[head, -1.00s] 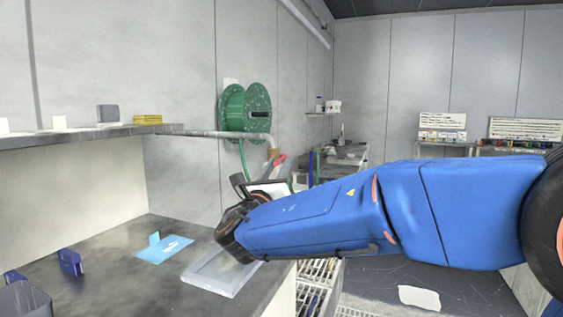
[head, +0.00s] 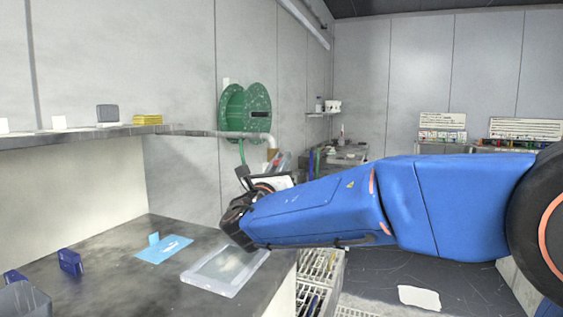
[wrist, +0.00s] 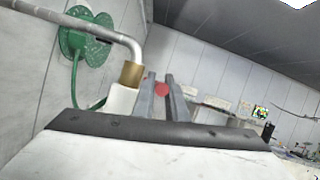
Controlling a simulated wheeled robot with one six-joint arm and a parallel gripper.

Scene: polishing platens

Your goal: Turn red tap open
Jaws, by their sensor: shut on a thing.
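My gripper (wrist: 161,88) points forward, with its two grey fingers close together in the wrist view. A red piece, the red tap (wrist: 162,90), shows between the fingers, and they are shut on it. The tap is just right of a brass fitting (wrist: 131,73) at the end of a grey pipe. How far the tap is turned cannot be told. In the head view my gripper (head: 281,161) is at the end of the blue arm, below the pipe's end, and the fingers largely hide the tap.
The green hose reel (head: 232,110) hangs on the wall left of the pipe's end. Below is a dark counter (head: 120,265) with a clear tray (head: 225,270) and a light blue piece (head: 165,249). A grey shelf (head: 80,138) runs along the left wall.

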